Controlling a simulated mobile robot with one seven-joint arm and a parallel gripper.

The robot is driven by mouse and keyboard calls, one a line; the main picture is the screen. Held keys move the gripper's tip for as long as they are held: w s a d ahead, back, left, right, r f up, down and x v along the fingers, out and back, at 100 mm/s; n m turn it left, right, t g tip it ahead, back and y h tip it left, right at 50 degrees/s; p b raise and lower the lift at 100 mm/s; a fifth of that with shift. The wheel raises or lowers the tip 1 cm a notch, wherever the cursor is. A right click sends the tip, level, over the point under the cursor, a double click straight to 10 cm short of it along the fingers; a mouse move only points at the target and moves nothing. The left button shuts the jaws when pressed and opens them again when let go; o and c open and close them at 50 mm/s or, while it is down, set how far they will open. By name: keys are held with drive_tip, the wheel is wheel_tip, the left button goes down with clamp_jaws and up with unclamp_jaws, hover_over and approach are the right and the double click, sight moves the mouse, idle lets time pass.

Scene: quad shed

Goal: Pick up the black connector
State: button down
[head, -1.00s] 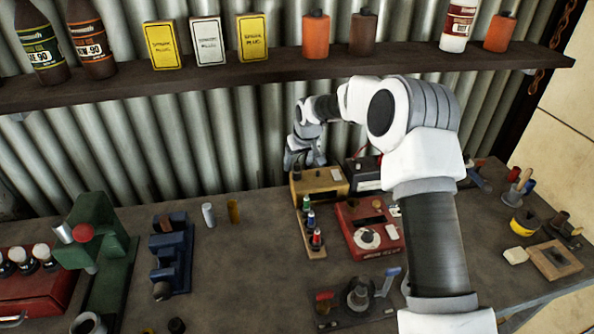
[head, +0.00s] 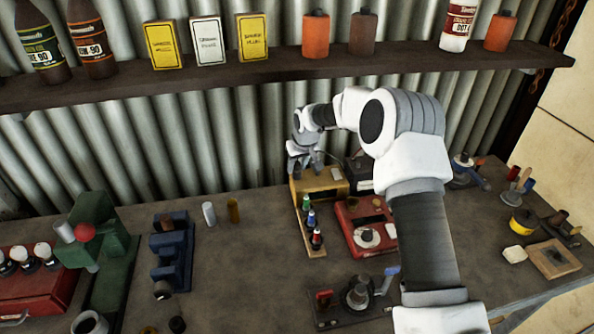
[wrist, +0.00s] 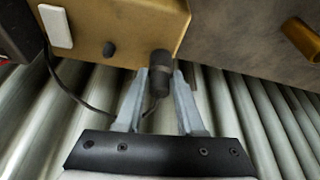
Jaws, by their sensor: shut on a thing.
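The black connector (wrist: 160,76) is a short dark cylinder. In the wrist view it sits between my gripper's fingertips (wrist: 159,84), overlapping the edge of the tan-yellow box (wrist: 120,14). I cannot tell whether it still touches the box. My gripper is shut on it. In the head view my gripper (head: 305,162) is over the back left of the same box (head: 325,188), near the corrugated wall. The connector is not clear in that view.
A thin black cable (wrist: 70,92) runs beside the box along the wall. A red device (head: 362,240) and a wooden rack (head: 308,227) of small bottles stand in front. A shelf (head: 280,73) hangs above. Bare bench (head: 235,265) lies to the left.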

sight(297, 162)
drive_tip(key=shift+r, duration=0.15)
drive_tip(key=shift+r, duration=0.25)
drive_tip(key=b+v, duration=0.1)
drive_tip(key=v, duration=0.1)
drive_tip(key=shift+r, duration=0.45)
drive_tip(key=s+d+b, duration=0.1)
drive_tip(key=s+d, duration=0.2)
drive_tip(key=s, duration=0.4)
drive_tip(key=s+d+b, duration=0.2)
drive_tip(key=s+d, duration=0.2)
drive_tip(key=s, duration=0.4)
drive_tip(key=shift+s+d, duration=0.2)
drive_tip(key=shift+s, duration=0.1)
